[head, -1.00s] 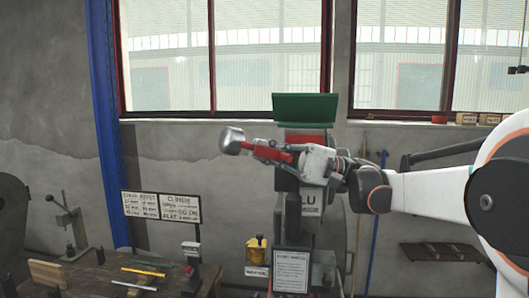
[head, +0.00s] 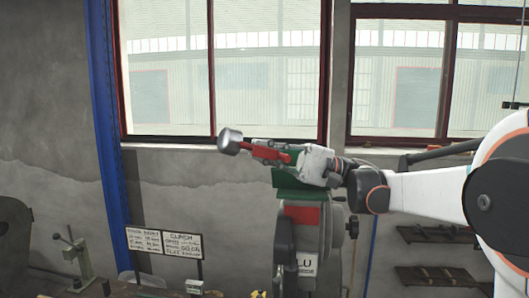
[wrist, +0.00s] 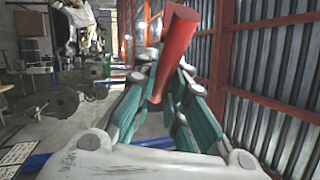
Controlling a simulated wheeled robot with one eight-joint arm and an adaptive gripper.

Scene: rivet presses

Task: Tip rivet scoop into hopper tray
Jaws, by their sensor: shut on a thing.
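The rivet scoop has a grey metal cup (head: 230,141) and a red handle (head: 268,154). My gripper (head: 272,152) is shut on the handle and holds the scoop in the air, with the cup out to the left. The wrist view also shows the red handle (wrist: 177,45) between the green-padded fingers (wrist: 160,80). The green hopper tray (head: 290,183) sits on top of the press. My gripper overlaps the tray in the head view and hides part of it. The cup appears left of the tray.
The press (head: 305,235) stands below the tray, with a red band near its top. Window frames and a grey wall lie behind. The air left of the cup is clear.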

